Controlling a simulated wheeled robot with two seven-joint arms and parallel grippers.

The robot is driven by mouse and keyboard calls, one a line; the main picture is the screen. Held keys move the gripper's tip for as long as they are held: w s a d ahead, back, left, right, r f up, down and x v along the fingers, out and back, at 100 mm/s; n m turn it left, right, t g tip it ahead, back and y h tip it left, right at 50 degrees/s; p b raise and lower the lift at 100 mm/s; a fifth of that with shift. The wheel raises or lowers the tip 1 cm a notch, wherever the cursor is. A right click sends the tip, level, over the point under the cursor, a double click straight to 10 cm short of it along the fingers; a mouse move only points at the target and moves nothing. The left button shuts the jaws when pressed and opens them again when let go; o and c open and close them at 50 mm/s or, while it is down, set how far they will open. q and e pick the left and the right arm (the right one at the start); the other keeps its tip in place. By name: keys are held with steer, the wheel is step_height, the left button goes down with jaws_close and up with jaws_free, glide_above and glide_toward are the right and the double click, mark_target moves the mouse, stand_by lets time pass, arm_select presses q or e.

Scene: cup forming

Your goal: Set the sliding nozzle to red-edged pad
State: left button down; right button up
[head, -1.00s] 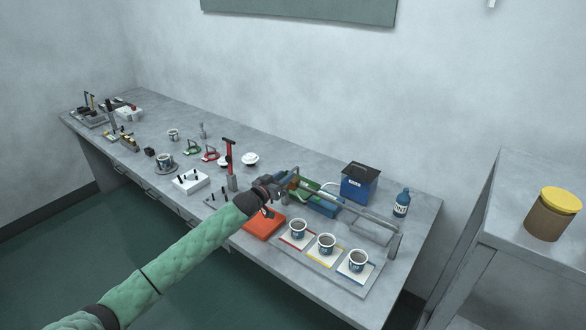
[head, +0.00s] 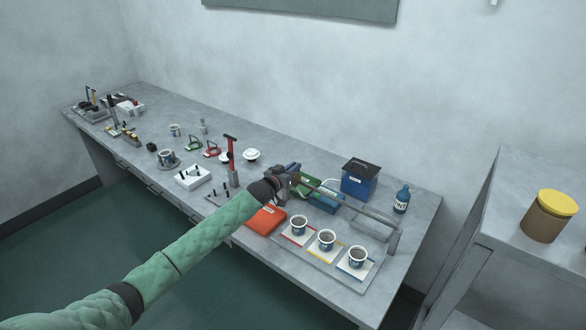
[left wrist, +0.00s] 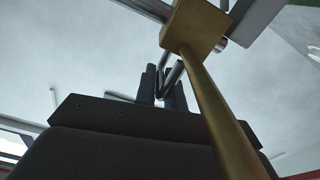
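My left gripper (head: 293,180) is at the left end of the metal rail (head: 345,203) over the bench. In the left wrist view, the dark fingers (left wrist: 163,88) stand close together beyond the wrist housing, with thin grey metal between or behind them. I cannot tell whether they hold it. A brass block with a brass tube (left wrist: 212,90), apparently the sliding nozzle, crosses close to the camera; the gripper hides it in the head view. The red-edged pad (head: 284,239) is the leftmost of three and bears a cup (head: 299,226). My right gripper is not in view.
Cups also stand on the yellow-edged pad (head: 313,254) and blue-edged pad (head: 343,268). An orange-red block (head: 265,219) lies below my gripper. A blue box (head: 356,184) and a blue bottle (head: 402,200) stand behind the rail. A red-handled stand (head: 232,160) is to the left.

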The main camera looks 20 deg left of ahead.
arm_select(q)
steer(key=shift+d, duration=0.15)
steer(key=s+d, duration=0.1)
steer(key=d, duration=0.2)
steer(key=s+d, duration=0.1)
steer(key=d, duration=0.2)
steer(key=s+d, duration=0.1)
steer(key=d, duration=0.2)
steer(key=shift+s+d, duration=0.45)
steer(key=shift+d, duration=0.3)
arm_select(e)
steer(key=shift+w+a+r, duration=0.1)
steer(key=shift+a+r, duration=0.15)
arm_select(q)
steer(key=c, duration=1.5)
jaws_free()
steer(key=shift+c, duration=0.2)
steer(key=shift+o, duration=0.3)
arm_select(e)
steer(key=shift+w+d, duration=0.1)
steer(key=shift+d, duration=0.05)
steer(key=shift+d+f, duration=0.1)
